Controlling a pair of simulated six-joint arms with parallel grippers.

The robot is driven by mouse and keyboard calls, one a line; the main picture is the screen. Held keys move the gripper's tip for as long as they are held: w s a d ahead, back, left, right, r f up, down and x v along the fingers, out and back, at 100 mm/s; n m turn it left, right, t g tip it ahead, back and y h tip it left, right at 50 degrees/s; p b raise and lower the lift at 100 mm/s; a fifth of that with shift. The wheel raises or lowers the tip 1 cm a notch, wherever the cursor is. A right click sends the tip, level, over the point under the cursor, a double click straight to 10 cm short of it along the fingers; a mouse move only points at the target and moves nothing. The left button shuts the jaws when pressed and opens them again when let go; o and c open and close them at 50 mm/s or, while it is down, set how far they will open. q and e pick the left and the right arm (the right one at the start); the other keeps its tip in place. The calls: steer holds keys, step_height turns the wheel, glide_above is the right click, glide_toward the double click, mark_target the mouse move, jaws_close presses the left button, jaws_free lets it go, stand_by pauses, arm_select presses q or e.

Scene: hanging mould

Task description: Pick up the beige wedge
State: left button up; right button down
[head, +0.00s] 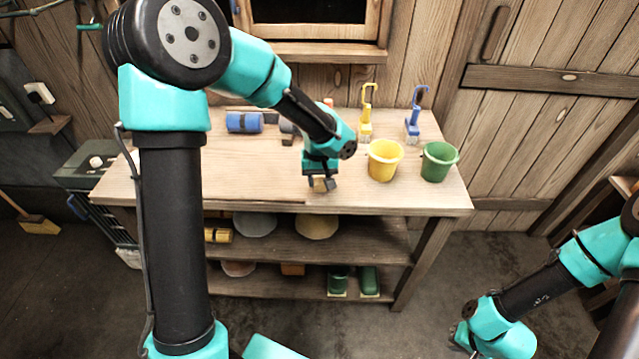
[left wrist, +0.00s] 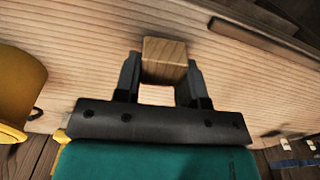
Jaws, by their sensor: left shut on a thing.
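The beige wedge (left wrist: 164,55) is a small wooden block with visible grain. In the left wrist view it sits between the two dark fingers of my left gripper (left wrist: 161,72), which is shut on it. In the head view my left gripper (head: 322,184) points down near the front edge of the workbench (head: 250,181), and the wedge shows only as a small tan patch at the fingertips. I cannot tell whether the wedge still touches the bench top. My right gripper (head: 462,343) is low at the right, away from the bench; its fingers are too unclear to read.
A yellow bucket (head: 384,160) and a green bucket (head: 438,161) stand right of my left gripper. Behind them are a yellow brush (head: 366,115) and a blue brush (head: 413,117). A blue roll (head: 244,122) lies at the back left. The bench's front left is clear.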

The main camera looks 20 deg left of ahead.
arm_select(q)
steer(key=s+d+r, duration=0.1)
steer(key=s+d, duration=0.2)
steer(key=s, duration=0.4)
steer(key=s+d+r, duration=0.1)
steer(key=s+d, duration=0.2)
steer(key=s, duration=0.4)
steer(key=shift+s+d+r, duration=0.3)
steer(key=shift+d, duration=0.1)
steer(key=shift+w, duration=0.1)
steer(key=w+a, duration=0.2)
steer(key=a, duration=0.2)
steer(key=w+a, duration=0.3)
steer(key=a, duration=0.1)
steer(key=w+a, duration=0.3)
steer(key=a, duration=0.2)
steer(key=shift+w+r, duration=0.15)
steer(key=shift+m, duration=0.5)
steer(key=a, duration=0.5)
steer(key=w+a, duration=0.1)
steer(key=a, duration=0.4)
steer(key=w+a, duration=0.1)
steer(key=a, duration=0.4)
steer(key=shift+w+a, duration=0.25)
steer(key=shift+a, duration=0.15)
